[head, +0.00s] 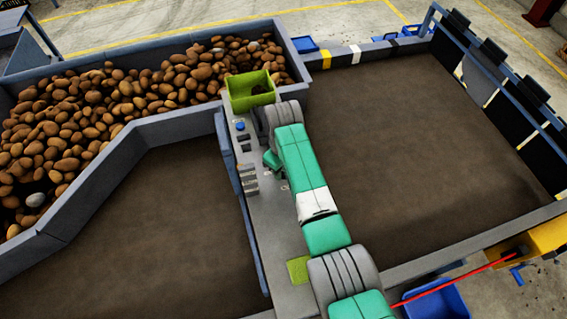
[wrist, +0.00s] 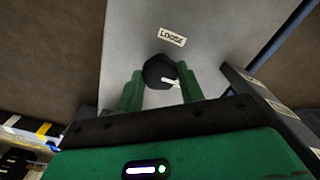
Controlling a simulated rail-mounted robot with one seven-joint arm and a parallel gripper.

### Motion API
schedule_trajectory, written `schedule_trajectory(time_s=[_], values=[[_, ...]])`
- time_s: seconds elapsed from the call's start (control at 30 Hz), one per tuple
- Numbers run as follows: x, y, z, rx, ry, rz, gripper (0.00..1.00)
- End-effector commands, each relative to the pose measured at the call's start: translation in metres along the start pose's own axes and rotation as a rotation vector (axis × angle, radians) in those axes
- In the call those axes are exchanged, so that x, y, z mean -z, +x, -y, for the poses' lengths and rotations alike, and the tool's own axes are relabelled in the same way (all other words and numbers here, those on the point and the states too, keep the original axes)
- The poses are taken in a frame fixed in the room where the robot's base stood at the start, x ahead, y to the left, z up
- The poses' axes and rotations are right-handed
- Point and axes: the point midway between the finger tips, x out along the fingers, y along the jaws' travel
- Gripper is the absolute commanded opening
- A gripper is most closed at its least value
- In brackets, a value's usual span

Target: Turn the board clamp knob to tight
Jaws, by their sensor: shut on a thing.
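The board clamp knob (wrist: 157,69) is black with a white pointer line and sits on a grey panel (wrist: 205,25) in the wrist view. Its pointer aims to the right and slightly down in that view, away from the LOOSE label (wrist: 172,36) above the knob. No TIGHT label can be read. My gripper (wrist: 159,80) has its green fingers on both sides of the knob and is shut on it. In the head view my gripper (head: 271,160) is partly seen beside my arm, over the grey centre strip (head: 268,212). The knob cannot be made out there.
A green open bin (head: 250,91) stands at the strip's far end. A blue button (head: 240,126) and small grey blocks (head: 248,172) line the strip's left side. Potatoes (head: 110,110) fill the trough at upper left. Brown beds (head: 400,150) on both sides are bare.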

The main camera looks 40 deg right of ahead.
Motion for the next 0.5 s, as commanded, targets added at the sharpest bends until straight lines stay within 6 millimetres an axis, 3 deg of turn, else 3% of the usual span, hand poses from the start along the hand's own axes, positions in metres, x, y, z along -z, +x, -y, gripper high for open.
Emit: schedule_trajectory(time_s=[0.5], values=[[0.0008,-0.0032,0.0003,0.001,0.403,-0.001,0.15]])
